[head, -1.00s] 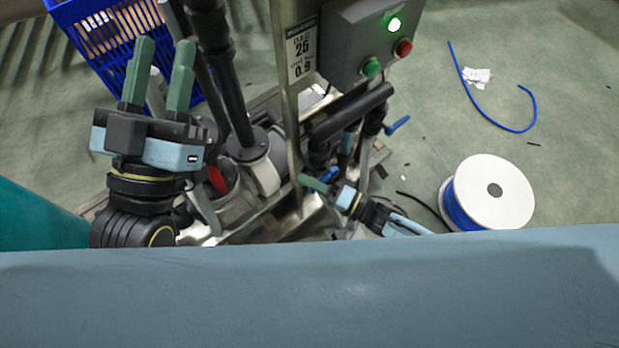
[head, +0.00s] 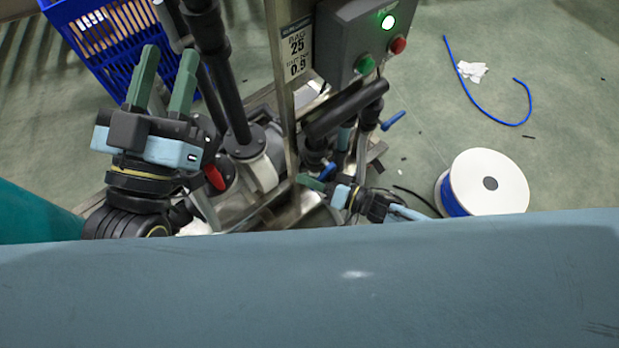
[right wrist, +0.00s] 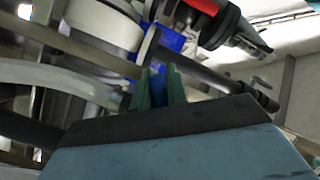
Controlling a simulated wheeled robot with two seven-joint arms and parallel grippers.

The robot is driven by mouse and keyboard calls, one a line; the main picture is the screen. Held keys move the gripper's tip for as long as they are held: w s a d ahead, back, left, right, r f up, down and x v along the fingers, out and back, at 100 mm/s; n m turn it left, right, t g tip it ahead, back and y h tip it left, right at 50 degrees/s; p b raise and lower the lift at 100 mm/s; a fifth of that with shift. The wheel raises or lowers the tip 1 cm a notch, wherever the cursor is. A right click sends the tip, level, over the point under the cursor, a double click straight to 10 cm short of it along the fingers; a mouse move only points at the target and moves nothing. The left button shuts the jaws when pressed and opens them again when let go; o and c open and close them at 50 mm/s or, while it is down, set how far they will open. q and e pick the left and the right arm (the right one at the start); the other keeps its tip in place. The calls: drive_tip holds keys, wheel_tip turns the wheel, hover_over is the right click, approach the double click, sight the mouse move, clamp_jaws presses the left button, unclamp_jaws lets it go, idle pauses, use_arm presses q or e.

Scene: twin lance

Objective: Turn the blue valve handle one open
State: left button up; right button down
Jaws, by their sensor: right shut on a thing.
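A blue valve handle (head: 328,170) sits low on the pipework in the head view. My right gripper (head: 306,180) is at it; its green fingers are close together. In the right wrist view the fingers of my right gripper (right wrist: 160,80) stand either side of a blue handle (right wrist: 157,90) and are shut on it. A second blue handle (head: 393,121) sticks out to the right of the pipes, apart from both grippers. My left gripper (head: 168,68) is raised at the left, open and empty. I cannot tell the valve's exact angle.
A grey control box (head: 358,35) with a lit green lamp is above the pipes. A red handle (head: 214,178) is left of them. A blue crate (head: 95,35) stands at the back left. A cable spool (head: 489,184) and a loose blue hose (head: 480,108) lie on the floor at right.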

use_arm(q)
drive_tip(key=shift+f, duration=0.1)
use_arm(e)
drive_tip(key=shift+d, duration=0.1)
drive_tip(key=c, duration=1.7)
unclamp_jaws()
drive_tip(key=o, duration=0.3)
